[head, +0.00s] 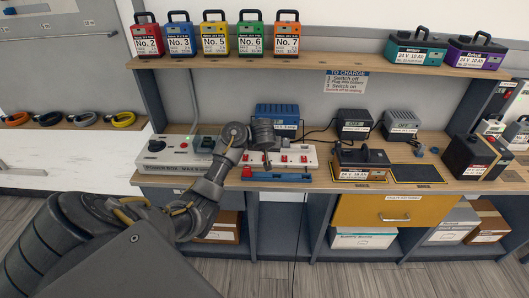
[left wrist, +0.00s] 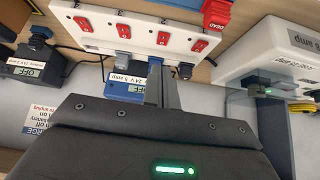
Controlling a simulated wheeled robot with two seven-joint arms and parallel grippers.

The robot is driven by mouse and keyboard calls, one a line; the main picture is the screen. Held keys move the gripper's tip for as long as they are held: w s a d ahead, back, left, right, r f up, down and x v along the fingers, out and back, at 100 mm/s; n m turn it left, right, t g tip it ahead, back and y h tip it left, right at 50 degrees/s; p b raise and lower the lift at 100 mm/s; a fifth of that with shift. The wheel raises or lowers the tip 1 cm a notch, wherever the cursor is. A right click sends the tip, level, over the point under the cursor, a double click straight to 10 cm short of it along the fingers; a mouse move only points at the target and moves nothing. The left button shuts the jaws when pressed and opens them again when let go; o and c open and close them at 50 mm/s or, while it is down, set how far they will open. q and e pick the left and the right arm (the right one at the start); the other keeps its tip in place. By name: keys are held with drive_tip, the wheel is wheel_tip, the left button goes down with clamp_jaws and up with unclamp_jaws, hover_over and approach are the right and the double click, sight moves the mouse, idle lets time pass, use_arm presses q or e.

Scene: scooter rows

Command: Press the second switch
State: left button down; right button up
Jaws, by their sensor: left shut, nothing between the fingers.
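A white power strip (head: 309,156) with several red rocker switches lies on the bench in the head view. In the left wrist view the strip (left wrist: 105,37) crosses the top, with red switches in a row, including one switch (left wrist: 123,31) and its neighbour (left wrist: 163,38). Plugs sit along its lower edge. My left gripper (head: 267,162) hangs over the strip's left part and hides some switches. Its shut, empty fingers (left wrist: 163,86) reach up to the plug edge in the wrist view; contact cannot be told. My right gripper is not in view.
A grey switch box (head: 180,153) stands left of the strip, a blue charger (head: 277,112) behind it. A red and blue bar (head: 277,176) lies in front. Cables run behind the strip.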

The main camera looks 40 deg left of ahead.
use_arm(q)
drive_tip(key=shift+w+a+r, duration=0.15)
drive_tip(key=shift+a+r, duration=0.15)
drive_tip(key=shift+r, duration=0.25)
drive_tip(key=shift+w+a+r, duration=0.15)
drive_tip(key=shift+a+r, duration=0.1)
drive_tip(key=shift+r, duration=0.25)
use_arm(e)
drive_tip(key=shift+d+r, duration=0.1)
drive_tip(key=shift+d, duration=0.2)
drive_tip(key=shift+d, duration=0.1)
use_arm(q)
drive_tip(key=b+x, duration=0.4)
drive_tip(key=x, duration=0.6)
drive_tip(key=shift+a+f+b, duration=0.15)
drive_tip(key=shift+b, duration=0.2)
wheel_tip(320, 180, down, 2)
drive_tip(key=shift+f, duration=0.1)
drive_tip(key=shift+s+d+f, duration=0.15)
drive_tip(key=shift+d+f, duration=0.1)
drive_tip(key=shift+f, duration=0.5)
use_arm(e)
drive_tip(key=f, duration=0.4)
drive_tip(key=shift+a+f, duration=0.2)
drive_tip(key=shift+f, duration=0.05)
